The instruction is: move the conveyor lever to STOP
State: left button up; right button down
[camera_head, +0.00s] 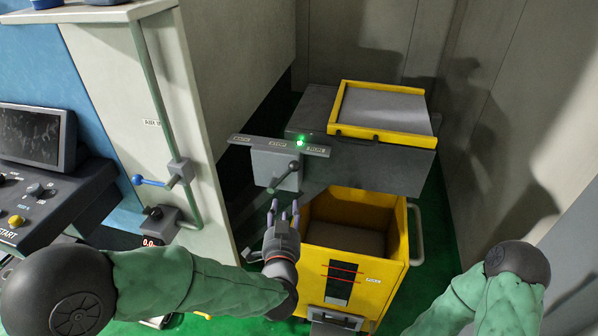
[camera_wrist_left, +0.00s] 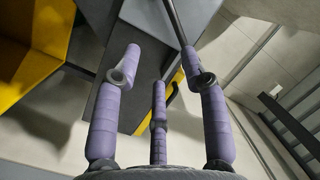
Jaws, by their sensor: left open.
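The conveyor lever (camera_head: 283,177) is a dark rod with a dark end on a grey box (camera_head: 268,164). The box is below a grey label plate (camera_head: 262,143) with several small labels, too small to read surely. A green light (camera_head: 301,141) glows near the plate's right part. My left gripper (camera_head: 283,208) is open and empty, just below the lever, its purple fingers pointing up at it. In the left wrist view, the open fingers (camera_wrist_left: 163,75) show with a dark rod (camera_wrist_left: 174,18) beyond them, perhaps the lever; contact cannot be told. My right gripper is out of view.
A yellow cart (camera_head: 402,250) stands under the grey conveyor (camera_head: 405,165), right of my left gripper. A yellow-rimmed tray (camera_head: 385,133) lies on top. At left are a blue valve handle (camera_head: 150,181) on a pipe and a control console (camera_head: 50,205).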

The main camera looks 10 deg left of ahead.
aim_at(286, 176)
pick_arm(q)
jog(key=shift+t, duration=0.3)
jog(key=shift+w+a+r+b, duration=0.4)
jog(key=shift+w+b, duration=0.1)
jog(key=shift+w, duration=1.25)
jog(key=shift+w+a+r+b, duration=0.25)
jog(key=shift+w+r+b, duration=0.2)
jog(key=shift+w, duration=1.3)
jog(key=shift+w+a+r+b, duration=0.35)
jog(key=shift+w+b, duration=0.15)
jog(key=shift+w, duration=1.25)
grip_shut()
